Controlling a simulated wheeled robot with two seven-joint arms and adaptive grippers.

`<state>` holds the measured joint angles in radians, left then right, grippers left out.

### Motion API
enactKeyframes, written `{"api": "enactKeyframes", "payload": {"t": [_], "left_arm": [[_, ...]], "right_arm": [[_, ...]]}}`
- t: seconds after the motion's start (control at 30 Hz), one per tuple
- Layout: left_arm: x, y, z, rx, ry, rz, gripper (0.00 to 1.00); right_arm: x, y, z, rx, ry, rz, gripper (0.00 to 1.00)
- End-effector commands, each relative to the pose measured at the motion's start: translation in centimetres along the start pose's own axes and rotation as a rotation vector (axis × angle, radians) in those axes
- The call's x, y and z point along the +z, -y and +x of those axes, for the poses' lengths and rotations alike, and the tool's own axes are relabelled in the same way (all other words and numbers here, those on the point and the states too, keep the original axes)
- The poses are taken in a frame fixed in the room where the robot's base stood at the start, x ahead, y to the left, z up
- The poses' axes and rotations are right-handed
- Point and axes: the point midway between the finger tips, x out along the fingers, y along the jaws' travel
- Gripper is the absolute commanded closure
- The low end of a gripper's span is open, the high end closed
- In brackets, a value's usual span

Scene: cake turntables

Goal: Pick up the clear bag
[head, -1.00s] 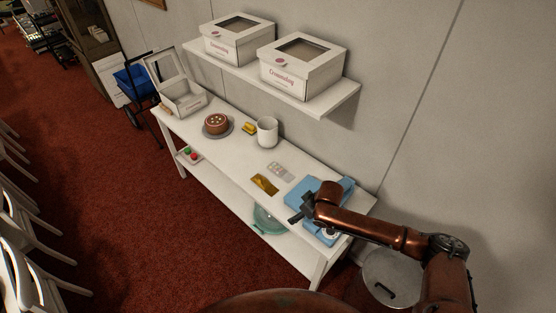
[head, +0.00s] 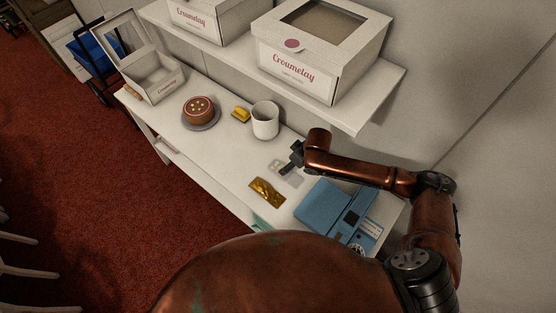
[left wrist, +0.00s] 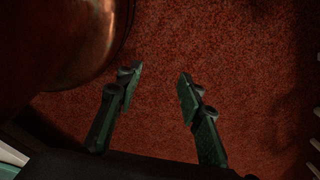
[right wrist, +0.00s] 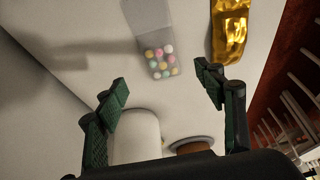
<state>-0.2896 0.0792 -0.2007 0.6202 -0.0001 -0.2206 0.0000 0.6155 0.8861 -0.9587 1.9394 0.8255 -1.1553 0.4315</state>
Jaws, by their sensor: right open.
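The clear bag (right wrist: 150,25), with several pastel balls at one end, lies flat on the white table. In the right wrist view it is ahead of my right gripper (right wrist: 162,78), between the fingertip directions. That gripper is open and empty. In the head view my right gripper (head: 284,167) is over or beside the clear bag (head: 291,180), and the arm hides part of it. I cannot tell the exact height above the bag. My left gripper (left wrist: 160,75) is open and empty above red carpet in the left wrist view. It is not in the head view.
A gold packet (head: 266,192) lies close to the clear bag. A blue device (head: 325,205) is to the right. A white canister (head: 265,121), yellow item (head: 241,114) and cake (head: 198,108) stand to the left. A shelf (head: 350,115) with cake boxes overhangs the table's back.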

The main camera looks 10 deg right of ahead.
Motion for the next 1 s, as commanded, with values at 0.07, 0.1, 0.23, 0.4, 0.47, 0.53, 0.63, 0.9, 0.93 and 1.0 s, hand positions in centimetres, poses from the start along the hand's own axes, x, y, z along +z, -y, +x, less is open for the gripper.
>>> {"api": "enactKeyframes", "payload": {"t": [0.07, 0.1, 0.23, 0.4, 0.47, 0.53, 0.63, 0.9, 0.93, 1.0], "left_arm": [[1.6, -0.2, 0.3, 0.001, 0.019, -0.004, 0.65], [2.1, -0.2, 0.3, 0.002, 0.024, -0.005, 0.65], [2.2, -0.2, 0.4, 0.001, 0.026, -0.005, 0.65], [1.8, -0.2, 0.4, 0.001, 0.019, -0.005, 0.65], [1.6, -0.1, 0.4, 0.001, 0.016, -0.005, 0.65], [1.3, -0.1, 0.4, 0.001, 0.012, -0.004, 0.65], [0.8, -0.1, 0.6, 0.0, 0.006, -0.003, 0.65], [0.7, -0.1, 0.6, 0.0, 0.005, -0.003, 0.65], [0.7, -0.1, 0.6, 0.0, 0.005, -0.003, 0.65], [0.8, -0.1, 0.6, 0.0, 0.007, -0.003, 0.65]], "right_arm": [[0.2, 0.0, 0.7, -0.001, 0.001, 0.0, 0.37], [0.2, 0.0, 1.0, -0.001, 0.002, 0.0, 0.37], [-0.1, 0.2, 2.4, -0.002, 0.001, -0.003, 0.37], [-0.3, 0.5, 4.1, -0.004, 0.001, -0.007, 0.37], [-0.2, 0.6, 5.0, -0.003, 0.001, -0.007, 0.37], [-0.1, 0.7, 6.2, -0.003, 0.002, -0.007, 0.37], [-0.1, 0.7, 7.4, -0.003, 0.001, -0.007, 0.37], [0.0, 0.6, 8.2, -0.002, 0.0, -0.007, 0.37], [0.0, 0.6, 8.2, -0.002, 0.0, -0.007, 0.37], [0.0, 0.6, 8.2, -0.002, 0.0, -0.006, 0.39]]}}
